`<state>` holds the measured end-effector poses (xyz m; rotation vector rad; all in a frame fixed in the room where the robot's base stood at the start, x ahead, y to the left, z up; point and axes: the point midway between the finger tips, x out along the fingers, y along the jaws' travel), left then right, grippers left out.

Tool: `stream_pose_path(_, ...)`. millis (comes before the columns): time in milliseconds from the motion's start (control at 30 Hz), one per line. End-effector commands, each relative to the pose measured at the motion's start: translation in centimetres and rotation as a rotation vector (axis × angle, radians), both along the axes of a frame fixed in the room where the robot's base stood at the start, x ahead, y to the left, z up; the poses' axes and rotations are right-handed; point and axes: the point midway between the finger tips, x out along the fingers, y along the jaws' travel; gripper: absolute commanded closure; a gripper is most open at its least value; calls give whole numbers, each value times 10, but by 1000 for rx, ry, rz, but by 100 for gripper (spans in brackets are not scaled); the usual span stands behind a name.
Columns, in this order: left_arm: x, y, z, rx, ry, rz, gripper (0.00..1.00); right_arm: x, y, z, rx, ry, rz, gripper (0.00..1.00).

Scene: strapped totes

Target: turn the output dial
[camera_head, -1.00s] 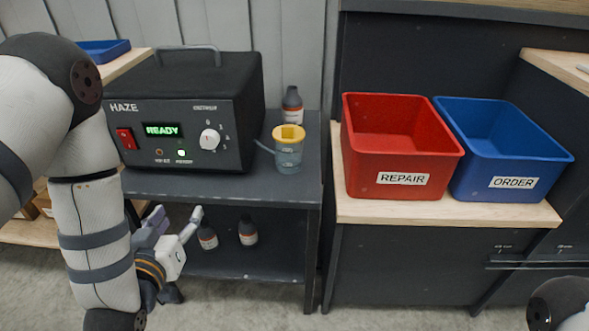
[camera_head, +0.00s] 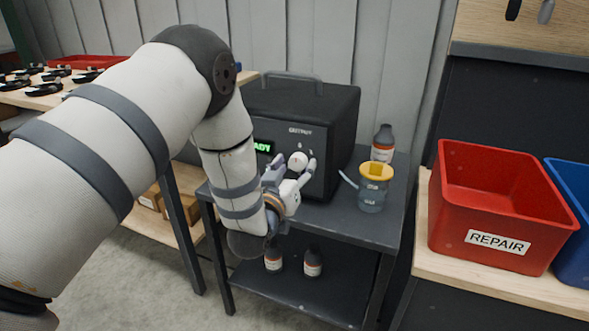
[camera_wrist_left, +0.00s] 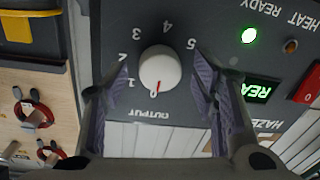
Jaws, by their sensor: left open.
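The output dial (camera_head: 297,160) is a round white knob on the front of the black HAZE machine (camera_head: 310,100). My left gripper (camera_head: 290,173) is open in front of the machine. In the left wrist view its two purple-padded fingers (camera_wrist_left: 163,85) stand on either side of the dial, with gaps between pads and knob. Whether the fingertips reach the panel cannot be told. My right gripper is out of view.
A yellow-lidded cup (camera_head: 372,188) and a dark bottle (camera_head: 383,143) stand right of the machine on the dark cart (camera_head: 350,225). Two bottles are on its lower shelf. The red REPAIR bin (camera_head: 490,243) and blue bin (camera_head: 573,220) are further right. A green light (camera_wrist_left: 249,36) glows on the panel.

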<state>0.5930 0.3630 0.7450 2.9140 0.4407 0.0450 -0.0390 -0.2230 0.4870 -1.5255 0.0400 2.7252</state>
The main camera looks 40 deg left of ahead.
Motion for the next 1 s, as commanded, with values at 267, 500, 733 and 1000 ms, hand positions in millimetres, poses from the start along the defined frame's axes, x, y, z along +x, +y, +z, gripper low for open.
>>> stream_pose_path(267,-1,0,0,0,1,0,83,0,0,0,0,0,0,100)
stream_pose_path(500,-1,0,0,4,1,0,95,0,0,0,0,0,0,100)
stream_pose_path(733,-1,-1,1,69,17,0,95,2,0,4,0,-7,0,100)
stream_pose_path(1000,-1,-1,1,271,66,-2,95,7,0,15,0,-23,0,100)
